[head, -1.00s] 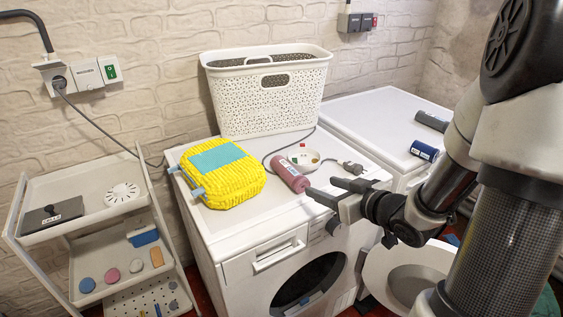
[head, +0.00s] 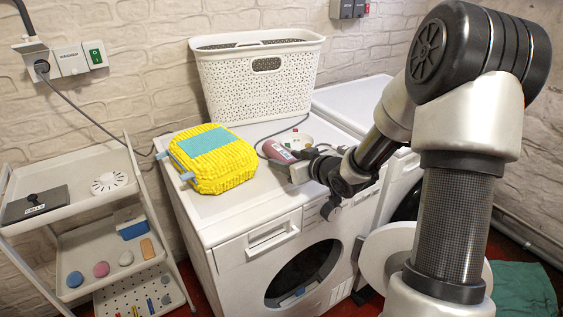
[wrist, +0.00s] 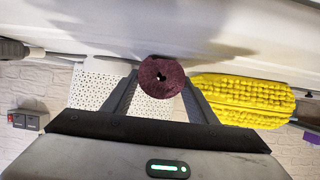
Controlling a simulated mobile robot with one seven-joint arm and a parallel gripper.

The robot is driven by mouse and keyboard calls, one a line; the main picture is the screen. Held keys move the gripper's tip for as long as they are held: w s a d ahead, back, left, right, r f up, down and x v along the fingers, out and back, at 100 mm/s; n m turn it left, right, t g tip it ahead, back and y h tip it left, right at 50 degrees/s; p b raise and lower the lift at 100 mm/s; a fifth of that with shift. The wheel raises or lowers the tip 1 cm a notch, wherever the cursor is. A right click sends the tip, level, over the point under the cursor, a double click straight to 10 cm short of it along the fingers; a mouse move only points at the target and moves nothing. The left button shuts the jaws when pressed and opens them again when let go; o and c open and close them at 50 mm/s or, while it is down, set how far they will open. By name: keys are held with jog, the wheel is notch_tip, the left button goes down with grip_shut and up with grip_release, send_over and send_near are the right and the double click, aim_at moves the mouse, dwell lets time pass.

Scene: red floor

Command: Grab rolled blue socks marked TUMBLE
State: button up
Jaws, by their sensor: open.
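The blue roll does not show in either view now; in the head view my arm covers much of the right-hand machine top where it lay. A maroon roll (head: 278,151) with a pale label lies on the left washing machine. In the wrist view the round end of this maroon roll (wrist: 161,77) sits between the tips of my gripper (wrist: 160,84). In the head view my gripper (head: 303,163) is right at the roll's near end. The fingers stand apart, and I cannot tell whether they touch it. The label's text is too small to read.
A yellow knitted bundle (head: 213,161) with a teal band lies left of the roll. A white basket (head: 258,92) stands behind. A small round dish (head: 297,139) and a cable are close to the roll. A shelf trolley (head: 75,165) stands left.

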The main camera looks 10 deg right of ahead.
jog(key=shift+w+a+f, duration=0.2)
jog(key=shift+w+f, duration=0.1)
jog(key=shift+w, duration=0.3)
jog(key=c, duration=1)
jog(key=shift+m+h, duration=0.3)
jog(key=shift+h, duration=0.1)
jog(key=r+p, duration=0.1)
jog(key=r, duration=0.2)
jog(key=r+p, duration=0.1)
jog(key=r, duration=0.3)
jog(key=r+p, duration=0.2)
jog(key=r, duration=0.2)
jog(key=shift+a, duration=0.25)
jog(key=m+h, duration=0.1)
notch_tip(320, 180, up, 20)
jog(key=m+t+h+p, duration=0.1)
jog(key=m+h+p, duration=0.25)
jog(key=p, duration=1.65)
send_over(282, 156)
jog(key=s, duration=0.3)
jog(key=shift+d+r+n, duration=0.2)
jog(key=shift+d+n, duration=0.05)
jog(key=shift+d, duration=0.15)
